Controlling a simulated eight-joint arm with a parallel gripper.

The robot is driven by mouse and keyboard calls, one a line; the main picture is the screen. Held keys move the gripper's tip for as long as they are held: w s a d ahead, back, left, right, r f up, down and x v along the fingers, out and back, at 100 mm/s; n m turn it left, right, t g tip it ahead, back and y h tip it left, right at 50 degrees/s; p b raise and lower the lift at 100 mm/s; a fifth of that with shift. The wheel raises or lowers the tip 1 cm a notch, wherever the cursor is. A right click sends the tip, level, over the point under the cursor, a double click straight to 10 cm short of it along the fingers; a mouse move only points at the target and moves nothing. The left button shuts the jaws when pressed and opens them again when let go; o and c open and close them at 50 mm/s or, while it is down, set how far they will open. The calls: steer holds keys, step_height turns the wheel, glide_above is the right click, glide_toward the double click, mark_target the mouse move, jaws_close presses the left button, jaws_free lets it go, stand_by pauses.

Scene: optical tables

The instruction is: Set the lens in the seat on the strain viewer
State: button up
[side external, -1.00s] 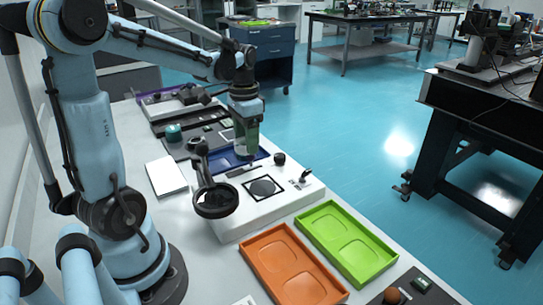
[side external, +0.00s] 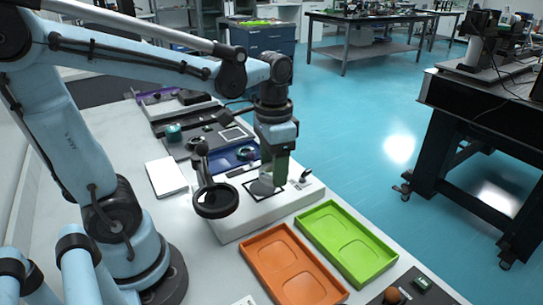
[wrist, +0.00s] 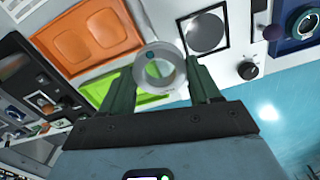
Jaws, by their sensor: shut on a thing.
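My gripper (side external: 274,172) is over the white strain viewer (side external: 240,216). In the wrist view its green fingers (wrist: 162,82) are shut on the lens (wrist: 160,70), a clear disc in a pale ring with a small blue dot. The seat, a grey disc in a black-edged square (wrist: 205,33), shows beyond the lens in the wrist view. In the side view the fingers and lens partly cover the seat's square (side external: 281,193). The lens looks held above the viewer; the exact gap cannot be told.
A dark-rimmed magnifier (side external: 216,201) stands at the viewer's left side. A blue tray (side external: 222,163) with another round part lies behind the viewer. An orange tray (side external: 270,244) and a green tray (side external: 318,214) lie in front. A knob and small switch sit on the viewer.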

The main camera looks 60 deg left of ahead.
glide_above(263, 188)
step_height(263, 188, down, 5)
steer(key=shift+r, duration=0.2)
steer(key=shift+f, duration=2)
steer(key=shift+f, duration=0.15)
steer(key=o, duration=1.1)
